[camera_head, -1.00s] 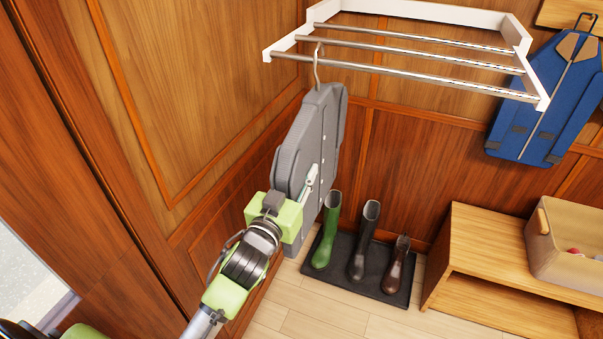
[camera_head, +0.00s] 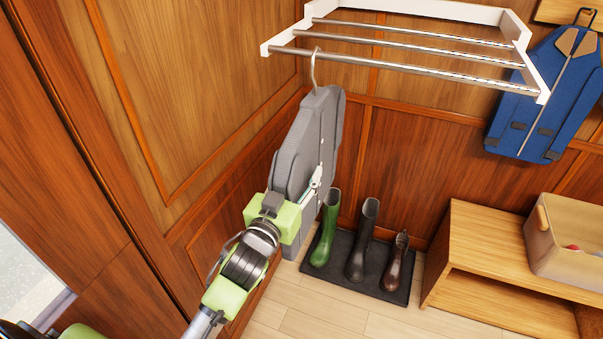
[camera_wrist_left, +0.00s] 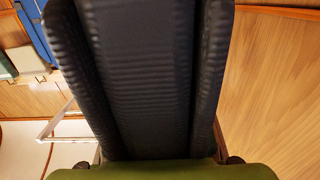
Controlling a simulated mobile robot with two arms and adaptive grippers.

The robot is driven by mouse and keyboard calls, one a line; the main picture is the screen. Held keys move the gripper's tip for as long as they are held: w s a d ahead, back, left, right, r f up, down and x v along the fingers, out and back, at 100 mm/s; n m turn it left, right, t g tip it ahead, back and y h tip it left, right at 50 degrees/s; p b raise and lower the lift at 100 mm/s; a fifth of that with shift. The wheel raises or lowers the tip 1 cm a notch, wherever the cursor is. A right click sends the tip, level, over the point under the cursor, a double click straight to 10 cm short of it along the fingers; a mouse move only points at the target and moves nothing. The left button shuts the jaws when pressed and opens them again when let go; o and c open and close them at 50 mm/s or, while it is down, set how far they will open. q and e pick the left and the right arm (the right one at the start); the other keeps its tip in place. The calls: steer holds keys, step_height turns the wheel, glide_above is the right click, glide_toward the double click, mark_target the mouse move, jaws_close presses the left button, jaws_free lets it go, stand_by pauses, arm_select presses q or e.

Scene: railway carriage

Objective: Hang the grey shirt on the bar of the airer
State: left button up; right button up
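The grey shirt (camera_head: 309,150) is upright on a hanger, its buttoned front turned right, in front of the wood-panelled corner. The hanger hook (camera_head: 314,70) meets the left part of the airer's (camera_head: 523,40) front bar (camera_head: 400,69); I cannot tell if it is over the bar or in front of it. My left gripper (camera_head: 308,192) is at the shirt's lower half, a finger across its front, and appears shut on it. In the left wrist view the shirt (camera_wrist_left: 150,75) looks dark and fills the middle. My right gripper is not in view.
A blue garment (camera_head: 545,95) hangs at the right. Several boots, including a green one (camera_head: 326,235), stand on a dark mat (camera_head: 338,275) below. A wooden bench (camera_head: 490,235) with a beige bin (camera_head: 570,245) is at the right. Wood panels stand close left of the shirt.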

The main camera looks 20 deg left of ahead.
arm_select(q)
steer(key=shift+f, duration=0.1)
steer(key=s, duration=1.2)
steer(key=shift+a, duration=0.15)
